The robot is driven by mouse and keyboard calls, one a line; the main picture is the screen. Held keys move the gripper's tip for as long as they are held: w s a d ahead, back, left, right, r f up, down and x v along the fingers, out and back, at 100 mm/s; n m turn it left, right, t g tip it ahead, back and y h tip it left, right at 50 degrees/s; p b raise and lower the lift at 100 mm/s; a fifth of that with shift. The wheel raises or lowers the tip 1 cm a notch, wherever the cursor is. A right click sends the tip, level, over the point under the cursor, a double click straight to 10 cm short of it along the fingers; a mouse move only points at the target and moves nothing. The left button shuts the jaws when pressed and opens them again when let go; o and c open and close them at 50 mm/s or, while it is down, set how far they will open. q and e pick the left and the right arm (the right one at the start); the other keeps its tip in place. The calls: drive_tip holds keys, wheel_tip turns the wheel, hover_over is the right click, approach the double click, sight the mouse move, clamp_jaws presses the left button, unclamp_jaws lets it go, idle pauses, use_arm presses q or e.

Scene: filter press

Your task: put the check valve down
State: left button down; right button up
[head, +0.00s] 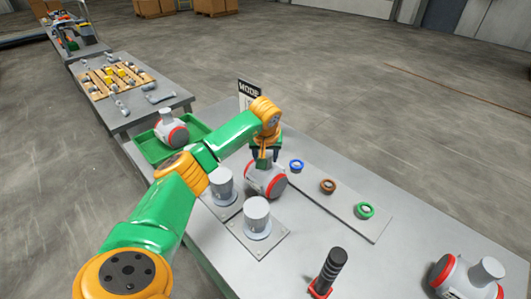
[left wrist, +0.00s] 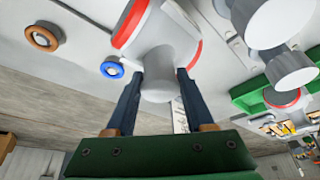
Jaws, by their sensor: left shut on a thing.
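My left gripper (head: 264,156) is shut on the neck of a check valve (head: 266,179), a grey body with red rims. The valve is low over the table, right of two grey cylinders; I cannot tell whether it touches the tabletop. In the left wrist view, the two dark fingers (left wrist: 157,85) pinch the grey neck of this check valve (left wrist: 165,52). A similar valve (head: 172,130) sits in a green tray (head: 152,151), and another (head: 466,280) stands at the table's lower right. My right gripper does not show.
Two grey cylinders (head: 257,217) stand on plates close left of the held valve. A strip (head: 345,208) with blue (head: 297,166), brown (head: 328,186) and green (head: 365,210) rings lies to its right. A black-handled tool (head: 328,270) stands in front. Bare tabletop (head: 400,245) lies farther right.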

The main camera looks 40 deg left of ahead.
use_arm(q)
drive_tip(key=shift+c, duration=1.4)
unclamp_jaws()
drive_tip(key=shift+d, duration=0.1)
drive_tip(key=shift+s, duration=0.1)
drive_tip(key=b+v, duration=0.1)
drive_tip(key=v, duration=1.1)
